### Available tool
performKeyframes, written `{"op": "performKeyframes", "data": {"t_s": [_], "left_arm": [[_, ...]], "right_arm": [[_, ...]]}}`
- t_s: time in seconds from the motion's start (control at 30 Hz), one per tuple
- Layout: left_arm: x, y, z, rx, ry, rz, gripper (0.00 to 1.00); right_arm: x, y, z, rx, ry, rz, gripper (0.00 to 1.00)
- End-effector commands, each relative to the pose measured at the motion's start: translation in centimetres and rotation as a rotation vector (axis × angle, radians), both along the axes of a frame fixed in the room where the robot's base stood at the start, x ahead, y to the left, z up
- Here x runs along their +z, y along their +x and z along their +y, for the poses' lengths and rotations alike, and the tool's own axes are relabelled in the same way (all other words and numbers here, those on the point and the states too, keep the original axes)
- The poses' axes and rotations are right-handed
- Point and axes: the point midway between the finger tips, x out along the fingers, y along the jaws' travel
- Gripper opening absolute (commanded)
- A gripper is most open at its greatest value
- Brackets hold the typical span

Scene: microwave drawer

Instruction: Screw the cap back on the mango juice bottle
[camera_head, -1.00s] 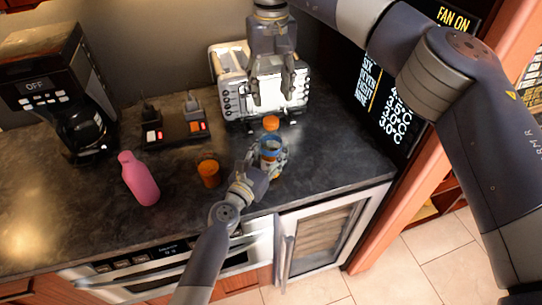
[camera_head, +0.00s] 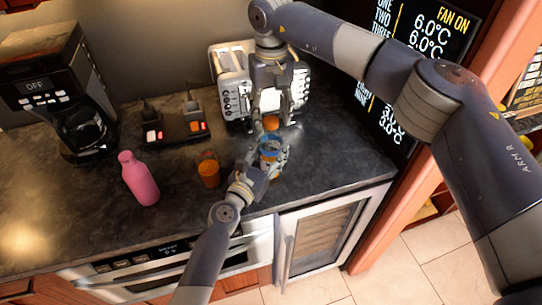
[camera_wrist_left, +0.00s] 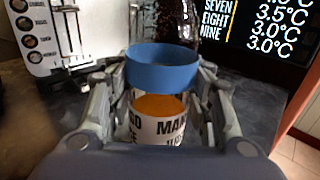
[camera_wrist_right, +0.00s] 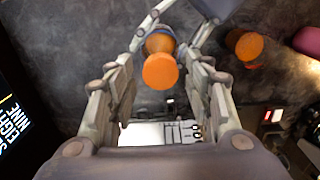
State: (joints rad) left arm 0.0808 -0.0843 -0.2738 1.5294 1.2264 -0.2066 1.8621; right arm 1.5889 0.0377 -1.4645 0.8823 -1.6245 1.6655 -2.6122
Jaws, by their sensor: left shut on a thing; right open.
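The mango juice bottle (camera_wrist_left: 160,130), with a white label, stands between the shut fingers of my left gripper (camera_head: 271,160) at the counter's front right. A blue ring (camera_wrist_left: 162,68) shows in front of it in the left wrist view; how it joins the bottle is unclear. An orange round top (camera_head: 270,123) shows just beyond the ring; it also shows in the right wrist view (camera_wrist_right: 160,71). I cannot tell whether it is a separate cap. My right gripper (camera_head: 272,126) is open and empty, pointing down above the orange top, its fingers on either side.
A white toaster (camera_head: 233,90) stands behind the bottle. An orange cylinder (camera_head: 208,174) and a pink bottle (camera_head: 138,180) stand to the left. A dark rack (camera_head: 176,133) and coffee maker (camera_head: 70,90) are farther left. A display panel (camera_head: 440,30) is at the right.

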Motion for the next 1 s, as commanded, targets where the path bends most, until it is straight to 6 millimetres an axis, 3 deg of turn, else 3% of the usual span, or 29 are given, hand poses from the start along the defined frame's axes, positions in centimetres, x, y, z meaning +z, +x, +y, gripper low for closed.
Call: {"op": "performKeyframes", "data": {"t_s": [0.37,0.6,0.87,1.0], "left_arm": [[-0.03,0.0,0.0,0.0,0.0,0.001,0.0],[-0.03,0.0,0.0,0.0,0.0,0.0,0.0],[-0.04,0.0,0.01,0.0,0.0,0.001,0.0],[-0.04,0.0,0.02,0.001,0.0,0.001,0.0]], "right_arm": [[-0.66,0.01,-0.01,0.0,-0.001,-0.001,0.47],[-0.65,0.0,-0.01,0.0,0.0,-0.001,0.0],[-0.64,0.01,-0.03,-0.037,-0.001,0.0,0.0],[-0.65,-0.01,-0.03,-0.222,-0.001,0.0,0.0]]}}
